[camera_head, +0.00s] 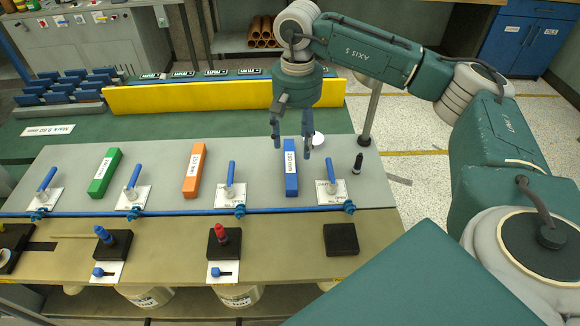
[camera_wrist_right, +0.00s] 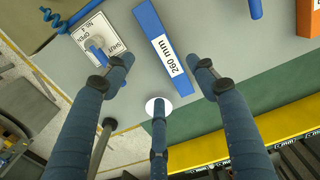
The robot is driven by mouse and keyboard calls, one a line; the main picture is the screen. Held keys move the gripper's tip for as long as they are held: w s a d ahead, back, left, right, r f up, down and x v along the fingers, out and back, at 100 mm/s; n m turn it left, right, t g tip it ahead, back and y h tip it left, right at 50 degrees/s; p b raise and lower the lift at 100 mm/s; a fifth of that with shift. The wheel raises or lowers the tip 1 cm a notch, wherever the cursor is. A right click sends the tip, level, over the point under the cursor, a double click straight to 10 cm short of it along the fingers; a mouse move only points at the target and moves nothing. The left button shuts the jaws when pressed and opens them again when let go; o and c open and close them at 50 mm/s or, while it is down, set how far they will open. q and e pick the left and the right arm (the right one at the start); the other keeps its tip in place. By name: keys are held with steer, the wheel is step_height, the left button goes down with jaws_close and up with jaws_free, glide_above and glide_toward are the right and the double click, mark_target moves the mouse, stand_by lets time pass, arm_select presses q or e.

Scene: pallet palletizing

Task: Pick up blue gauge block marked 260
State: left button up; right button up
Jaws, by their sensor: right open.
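The blue gauge block (camera_head: 291,176) lies on the grey bench top, right of centre in the head view. Its white label reads 260 mm, clearest in the right wrist view, where the block (camera_wrist_right: 151,27) lies beyond the spread fingers. My right gripper (camera_head: 291,150) hangs above the far end of the block with its fingers open and apart. In the right wrist view the open fingers (camera_wrist_right: 163,80) frame the labelled end, with nothing between them in their grip. My left gripper is in neither view.
An orange block (camera_head: 194,170) and a green block (camera_head: 104,173) lie further left. Valves with blue handles (camera_head: 331,172) stand along a blue pipe (camera_head: 180,212) in front. A small black bottle (camera_head: 357,163) stands to the right. A yellow barrier (camera_head: 200,96) runs behind.

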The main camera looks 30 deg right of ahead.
mark_target(293, 161)
step_height(293, 161, down, 3)
steer(key=shift+r+p, duration=0.1)
steer(key=shift+p, duration=0.2)
steer(key=shift+w+f+p, duration=0.1)
steer(key=shift+f+p, duration=0.15)
steer(key=shift+p, duration=0.05)
steer(key=f, duration=0.1)
steer(key=f+p, duration=0.1)
steer(key=f, duration=0.1)
steer(key=f+p, duration=0.1)
steer(key=shift+w+a+f, duration=0.1)
steer(key=shift+w+f, duration=0.1)
steer(key=shift+w, duration=0.2)
steer(key=shift+f, duration=0.25)
steer(key=c, duration=1.3)
